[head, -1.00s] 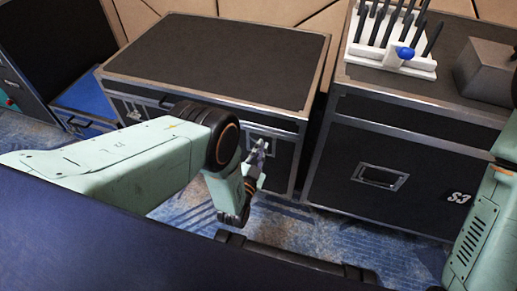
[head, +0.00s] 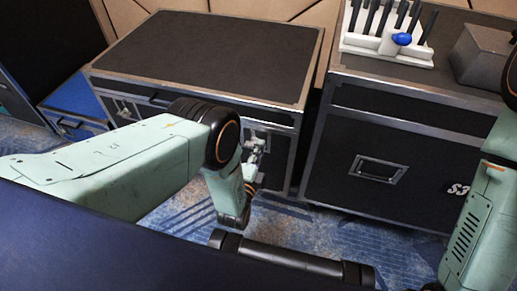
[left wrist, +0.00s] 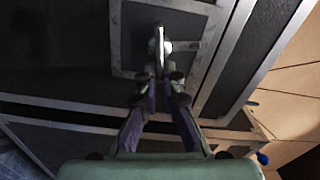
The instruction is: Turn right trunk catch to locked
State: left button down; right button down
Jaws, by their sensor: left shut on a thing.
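The black trunk (head: 205,55) with metal edges stands at the centre of the head view, its lid down. Its right catch (head: 262,133) is on the front face near the right corner, partly hidden behind my left gripper (head: 252,158). In the left wrist view, the fingers of my left gripper (left wrist: 163,84) are closed around the thin handle of the catch (left wrist: 159,45), which stands on a metal plate. The handle points up and down in that picture. The left catch (head: 124,110) shows small at the trunk's left front. My right gripper is out of view.
A taller black case (head: 350,195) marked S3 stands to the right, across a narrow gap. On it are a white rack (head: 385,44) with black rods and a blue knob, and a grey box (head: 480,55). Blue patterned carpet lies in front.

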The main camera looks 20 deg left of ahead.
pick_arm(q)
jog(key=shift+f+m, duration=0.3)
jog(key=shift+m, duration=0.8)
jog(key=c, duration=1.5)
grip_release()
jog(key=shift+r, duration=0.15)
notch_tip(320, 180, up, 10)
jog(key=shift+f, duration=0.1)
